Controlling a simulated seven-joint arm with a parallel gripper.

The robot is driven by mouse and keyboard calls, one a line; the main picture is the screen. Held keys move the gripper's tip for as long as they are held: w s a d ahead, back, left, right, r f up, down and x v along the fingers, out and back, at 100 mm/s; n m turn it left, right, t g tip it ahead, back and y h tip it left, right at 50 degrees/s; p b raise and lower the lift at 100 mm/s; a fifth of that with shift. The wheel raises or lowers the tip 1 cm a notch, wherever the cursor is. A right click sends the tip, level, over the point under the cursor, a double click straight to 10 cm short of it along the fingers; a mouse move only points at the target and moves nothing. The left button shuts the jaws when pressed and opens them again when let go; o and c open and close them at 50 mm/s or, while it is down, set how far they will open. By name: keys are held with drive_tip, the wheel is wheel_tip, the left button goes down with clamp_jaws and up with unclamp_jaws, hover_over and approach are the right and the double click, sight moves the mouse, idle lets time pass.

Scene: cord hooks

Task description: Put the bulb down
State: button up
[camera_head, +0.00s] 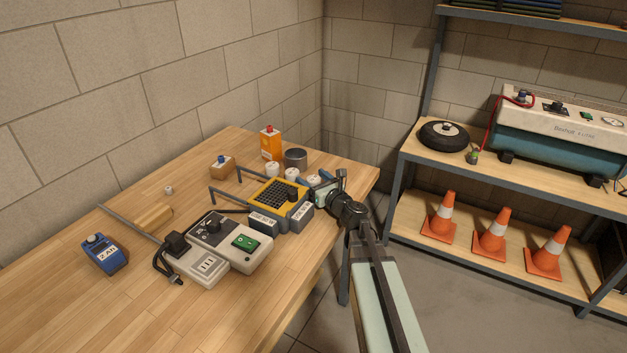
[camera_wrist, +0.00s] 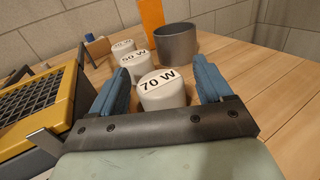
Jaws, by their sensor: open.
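The bulb labelled "70 W" (camera_wrist: 165,97) is a short white cylinder. It stands upright on the wooden table between the two blue fingers of my gripper (camera_wrist: 162,75). The fingers are open, and a gap shows on both sides of the bulb. In the head view, my gripper (camera_head: 318,184) is at the right end of this row, partly hiding the nearest bulb.
A yellow device with a black grid (camera_head: 277,199) stands close left of my gripper. A grey pot (camera_head: 295,157) and an orange box (camera_head: 270,143) stand behind the bulbs. A switch box (camera_head: 230,241) and a blue device (camera_head: 103,254) lie further left. The table's front left is clear.

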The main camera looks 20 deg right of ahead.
drive_tip(key=v, duration=0.7)
drive_tip(key=shift+s, duration=0.25)
idle(0.3)
